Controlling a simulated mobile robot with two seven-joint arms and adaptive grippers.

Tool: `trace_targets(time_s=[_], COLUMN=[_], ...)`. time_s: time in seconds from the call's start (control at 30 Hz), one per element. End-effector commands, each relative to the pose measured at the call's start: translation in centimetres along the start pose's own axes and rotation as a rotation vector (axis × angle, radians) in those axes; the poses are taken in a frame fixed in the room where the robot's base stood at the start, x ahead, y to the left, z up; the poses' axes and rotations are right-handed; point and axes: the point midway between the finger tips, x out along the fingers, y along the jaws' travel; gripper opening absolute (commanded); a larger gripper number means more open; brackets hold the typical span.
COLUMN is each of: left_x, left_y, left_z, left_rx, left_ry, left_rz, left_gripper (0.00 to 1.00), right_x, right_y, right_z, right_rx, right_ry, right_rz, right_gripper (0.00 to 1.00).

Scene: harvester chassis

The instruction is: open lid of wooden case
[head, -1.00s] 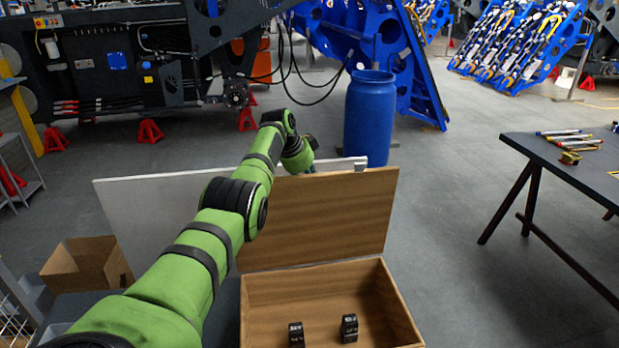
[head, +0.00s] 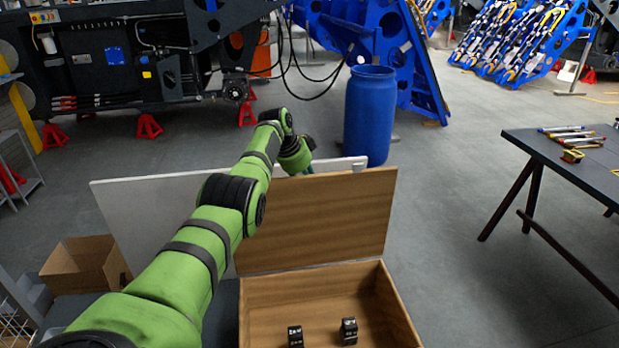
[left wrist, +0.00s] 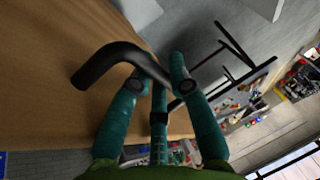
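The wooden case (head: 262,290) is at the bottom centre of the head view, its inside showing. Its brown lid (head: 335,220) stands raised and nearly upright at the back edge. My left gripper (head: 307,169) is at the top edge of the lid, with its fingertips mostly hidden behind it. In the left wrist view the teal fingers of my gripper (left wrist: 158,86) are spread apart. A black curved handle (left wrist: 108,58) by the wooden lid surface (left wrist: 45,60) runs across between them; firm contact cannot be told. My right gripper is out of view.
Two small black items (head: 348,331) sit in the case. A white panel (head: 140,215) stands behind the lid, and a blue barrel (head: 369,115) beyond it. A cardboard box (head: 85,268) is at left. A dark table (head: 570,165) stands right, with open floor between.

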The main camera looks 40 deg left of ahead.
Motion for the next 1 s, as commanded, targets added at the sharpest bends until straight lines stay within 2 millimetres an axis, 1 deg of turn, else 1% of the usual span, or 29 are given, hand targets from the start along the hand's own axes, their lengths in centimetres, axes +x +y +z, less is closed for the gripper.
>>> trace_targets(time_s=[0.03, 0.33, 0.6, 0.7, 0.8, 0.87, 1.0], left_x=[-2.1, -4.3, -6.0, -6.4, -6.3, -6.3, -6.1], left_y=[-2.1, -2.9, -3.7, -3.8, -3.6, -3.6, -3.4], left_z=[0.2, 0.2, 0.3, 0.4, 0.4, 0.3, 0.3], left_rx=[0.015, 0.015, 0.014, 0.013, 0.012, 0.012, 0.012], left_ry=[-0.006, -0.004, -0.003, -0.003, -0.003, -0.003, -0.002], left_rz=[-0.060, -0.060, -0.060, -0.058, -0.051, -0.048, -0.044], left_gripper=[0.44, 0.44, 0.44, 0.44, 0.44, 0.44, 0.44], right_x=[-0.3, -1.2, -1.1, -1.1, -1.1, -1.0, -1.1], right_y=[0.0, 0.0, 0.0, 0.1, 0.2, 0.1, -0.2], right_z=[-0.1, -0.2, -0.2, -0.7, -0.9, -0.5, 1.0], right_rx=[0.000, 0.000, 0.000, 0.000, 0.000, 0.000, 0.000], right_ry=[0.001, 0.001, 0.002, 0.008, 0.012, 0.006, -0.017], right_rz=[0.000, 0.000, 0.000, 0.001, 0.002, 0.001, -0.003], right_gripper=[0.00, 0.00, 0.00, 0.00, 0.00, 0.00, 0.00])
